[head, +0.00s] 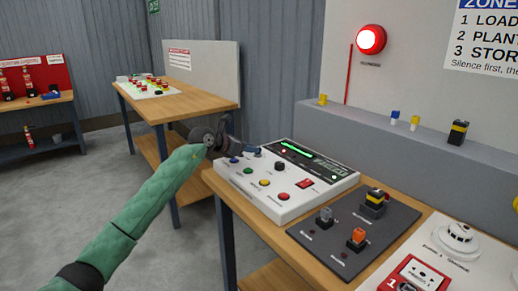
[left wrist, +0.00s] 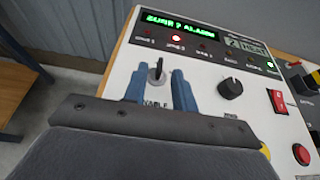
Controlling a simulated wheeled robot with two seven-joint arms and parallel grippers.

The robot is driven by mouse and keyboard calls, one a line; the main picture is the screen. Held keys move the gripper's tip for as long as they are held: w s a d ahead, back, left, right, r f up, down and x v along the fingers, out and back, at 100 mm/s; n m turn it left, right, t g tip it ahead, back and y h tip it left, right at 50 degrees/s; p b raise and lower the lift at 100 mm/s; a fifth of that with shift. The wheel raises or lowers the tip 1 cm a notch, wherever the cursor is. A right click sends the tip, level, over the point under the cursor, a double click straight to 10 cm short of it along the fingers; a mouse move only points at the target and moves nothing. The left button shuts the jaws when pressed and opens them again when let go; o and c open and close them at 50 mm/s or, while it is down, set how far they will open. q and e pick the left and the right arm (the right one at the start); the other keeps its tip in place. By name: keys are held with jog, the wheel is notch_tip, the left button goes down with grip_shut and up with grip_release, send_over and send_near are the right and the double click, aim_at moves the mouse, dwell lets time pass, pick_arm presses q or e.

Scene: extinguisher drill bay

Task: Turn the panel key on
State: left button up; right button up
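The white alarm panel (head: 275,205) stands on the wooden bench in the head view. In the left wrist view the panel (left wrist: 122,62) fills the middle and right. The panel key (left wrist: 156,74) is a small dark upright handle on a metal disc, above a partly hidden label. My left gripper (head: 256,152) is over the panel's far left corner in the head view and hides the key there. In the left wrist view its blue fingers (left wrist: 160,88) are apart, one on each side of the key, with gaps visible. My right gripper is in neither view.
A black knob (left wrist: 230,88) sits right of the key, then a red switch (left wrist: 278,103). Coloured buttons, such as a yellow one (head: 265,182), line the panel's front. A dark plate (head: 340,245) with switches lies to the right. A red beacon (head: 370,39) glows on the wall.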

pick_arm(q)
jog(key=shift+x, duration=2)
grip_shut()
